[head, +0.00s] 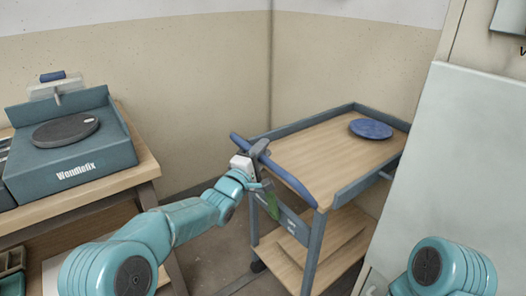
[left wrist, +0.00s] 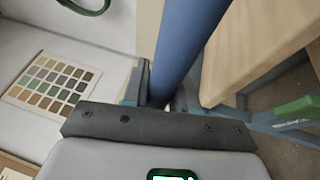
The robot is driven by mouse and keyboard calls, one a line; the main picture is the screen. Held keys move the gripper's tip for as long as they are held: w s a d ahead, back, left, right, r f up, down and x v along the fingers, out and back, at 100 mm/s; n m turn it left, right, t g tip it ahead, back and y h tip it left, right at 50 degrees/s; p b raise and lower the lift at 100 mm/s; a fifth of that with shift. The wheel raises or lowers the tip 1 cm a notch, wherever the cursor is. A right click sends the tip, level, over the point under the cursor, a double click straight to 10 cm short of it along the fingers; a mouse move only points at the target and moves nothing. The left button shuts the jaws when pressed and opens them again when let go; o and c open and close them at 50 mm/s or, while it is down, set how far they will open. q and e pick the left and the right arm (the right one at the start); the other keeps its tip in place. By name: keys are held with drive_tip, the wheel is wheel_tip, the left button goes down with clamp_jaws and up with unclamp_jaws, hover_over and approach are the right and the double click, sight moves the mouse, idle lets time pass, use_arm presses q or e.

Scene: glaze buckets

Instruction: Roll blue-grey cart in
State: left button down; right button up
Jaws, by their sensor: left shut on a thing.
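The blue-grey cart (head: 320,222) stands near the back corner, with a wooden top and a lower wooden shelf. Its blue handle bar (head: 288,180) runs along the near left end. My left gripper (head: 258,158) is shut on this handle. In the left wrist view the handle (left wrist: 190,45) passes between the fingers of the left gripper (left wrist: 163,88). A round blue disc (head: 371,129) lies on the cart top. My right gripper is out of view; only part of that arm shows at the lower right.
A bench (head: 85,203) at the left bears a teal Wendlefix wheel machine (head: 75,165). A pale green cabinet (head: 455,160) stands close to the cart's right side. Bare floor (head: 215,255) shows between bench and cart. A colour chart (left wrist: 55,85) shows in the left wrist view.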

use_arm(q)
drive_tip(key=shift+d+r, duration=0.1)
drive_tip(key=shift+r, duration=0.25)
drive_tip(key=c, duration=1.1)
unclamp_jaws()
drive_tip(key=shift+o, duration=0.7)
drive_tip(key=shift+w+d+f, duration=0.1)
drive_tip(key=shift+f, duration=0.15)
drive_tip(key=v, duration=1.6)
drive_tip(key=shift+a, duration=0.25)
drive_tip(key=shift+f, duration=0.1)
